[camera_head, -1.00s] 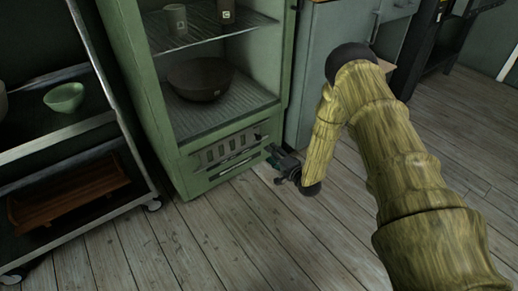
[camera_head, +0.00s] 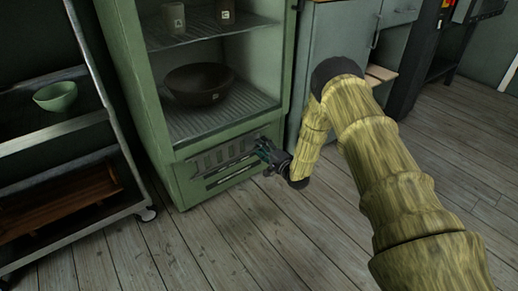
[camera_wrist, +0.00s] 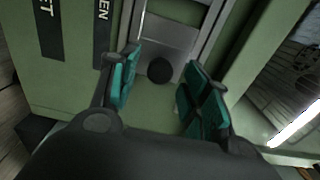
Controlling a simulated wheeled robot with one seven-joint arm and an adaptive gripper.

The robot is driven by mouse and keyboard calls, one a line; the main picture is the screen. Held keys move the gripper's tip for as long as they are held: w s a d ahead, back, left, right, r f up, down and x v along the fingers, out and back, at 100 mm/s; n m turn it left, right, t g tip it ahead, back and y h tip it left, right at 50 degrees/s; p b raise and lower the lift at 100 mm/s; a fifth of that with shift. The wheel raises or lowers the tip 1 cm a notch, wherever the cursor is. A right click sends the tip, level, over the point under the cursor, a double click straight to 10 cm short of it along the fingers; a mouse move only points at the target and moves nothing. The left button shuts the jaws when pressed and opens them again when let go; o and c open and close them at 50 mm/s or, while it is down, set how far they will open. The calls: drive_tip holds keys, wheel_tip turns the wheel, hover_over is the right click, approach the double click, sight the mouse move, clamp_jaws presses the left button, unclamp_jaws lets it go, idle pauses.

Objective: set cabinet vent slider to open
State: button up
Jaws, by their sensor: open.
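The green cabinet (camera_head: 180,185) has a slatted vent (camera_head: 212,160) low on its front, with slots beneath it. In the wrist view, a grey metal slider plate (camera_wrist: 168,38) runs in a rail and carries a round black knob (camera_wrist: 160,70). My gripper (camera_head: 262,150) is at the right end of the vent, close to the cabinet front. In the wrist view, my gripper (camera_wrist: 162,62) is open, with teal pads on both sides of the knob. Contact with the knob cannot be told. My gripper hides part of the vent's right end in the head view.
Dark labels with partly cut-off lettering (camera_wrist: 102,25) are beside the rail. A dark bowl (camera_head: 199,85) and cups (camera_head: 173,17) stand on the cabinet shelves. A wheeled rack (camera_head: 135,185) with a green bowl (camera_head: 56,96) stands at left. The floor in front is clear.

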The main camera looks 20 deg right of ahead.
drive_tip(key=shift+b+x, duration=0.4)
drive_tip(key=shift+x, duration=1)
drive_tip(key=shift+d, duration=0.1)
clamp_jaws()
